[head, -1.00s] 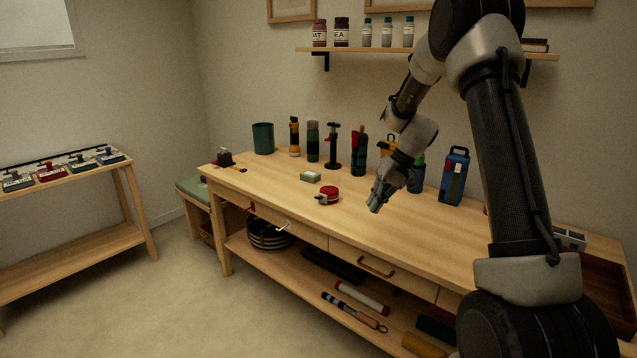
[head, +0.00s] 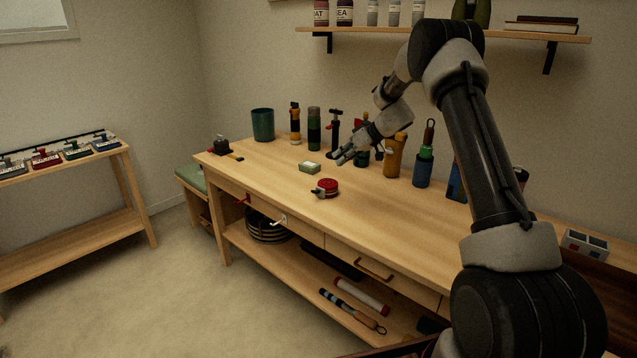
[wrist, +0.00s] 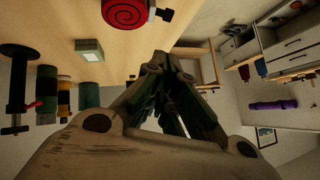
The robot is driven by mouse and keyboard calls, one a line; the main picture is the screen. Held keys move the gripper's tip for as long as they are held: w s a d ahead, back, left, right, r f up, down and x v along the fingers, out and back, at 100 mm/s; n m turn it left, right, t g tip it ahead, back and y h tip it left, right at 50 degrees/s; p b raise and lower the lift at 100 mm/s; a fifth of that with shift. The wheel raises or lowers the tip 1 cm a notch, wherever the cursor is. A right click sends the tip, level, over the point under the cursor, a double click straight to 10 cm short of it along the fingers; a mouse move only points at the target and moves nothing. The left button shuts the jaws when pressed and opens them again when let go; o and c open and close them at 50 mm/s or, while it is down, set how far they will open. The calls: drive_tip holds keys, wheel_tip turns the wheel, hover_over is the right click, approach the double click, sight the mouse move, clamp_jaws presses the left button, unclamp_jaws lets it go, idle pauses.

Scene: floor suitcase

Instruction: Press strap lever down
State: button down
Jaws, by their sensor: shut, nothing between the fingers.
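The red coiled strap (head: 328,186) lies on the wooden workbench (head: 275,180). A small dark and metallic piece at its left front side (head: 317,193) looks like its buckle; the lever's position is too small to tell. The wrist view shows the red spiral (wrist: 125,11) cut by the top edge, with the buckle (wrist: 161,14) beside it. My gripper (head: 341,158) is shut and empty above the bench, apart from the strap and toward the back of it. Its fingertips (wrist: 160,58) meet in the wrist view.
A small green and white block (head: 310,167) lies behind the strap. A green cup (head: 263,124), an orange and black bottle (head: 295,123) and several other upright items line the bench's back edge near my gripper. The bench's front left top is mostly clear.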

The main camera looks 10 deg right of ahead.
drive_tip(key=shift+f, duration=0.1)
hover_over(315, 192)
drive_tip(key=w+d, duration=0.2)
drive_tip(key=d, duration=0.1)
drive_tip(key=f, duration=0.6)
drive_tip(key=shift+s+d, duration=0.1)
drive_tip(key=shift+s, duration=0.1)
drive_tip(key=f, duration=0.1)
drive_tip(key=a+f, duration=0.1)
drive_tip(key=f, duration=0.1)
drive_tip(key=shift+s+a+f, duration=0.1)
drive_tip(key=shift+f, duration=0.05)
drive_tip(key=shift+s+a+f, duration=0.1)
drive_tip(key=shift+a+f, duration=0.1)
drive_tip(key=shift+f, duration=0.3)
drive_tip(key=shift+s+a+f+n+t+h, duration=0.1)
drive_tip(key=shift+s+a+n+t+h, duration=0.15)
drive_tip(key=shift+a+n+t+h, duration=0.25)
drive_tip(key=shift+s+f+h, duration=0.1)
drive_tip(key=shift+h, duration=0.2)
drive_tip(key=shift+s+a+f+n+t+h, duration=0.2)
drive_tip(key=shift+f+n+t+h, duration=0.1)
drive_tip(key=shift+t+h, duration=0.15)
drive_tip(key=shift+s+a+f+n+t+h, duration=0.15)
drive_tip(key=shift+n+t+h, duration=0.2)
drive_tip(key=shift+h, duration=0.1)
drive_tip(key=shift+w+d+r, duration=0.1)
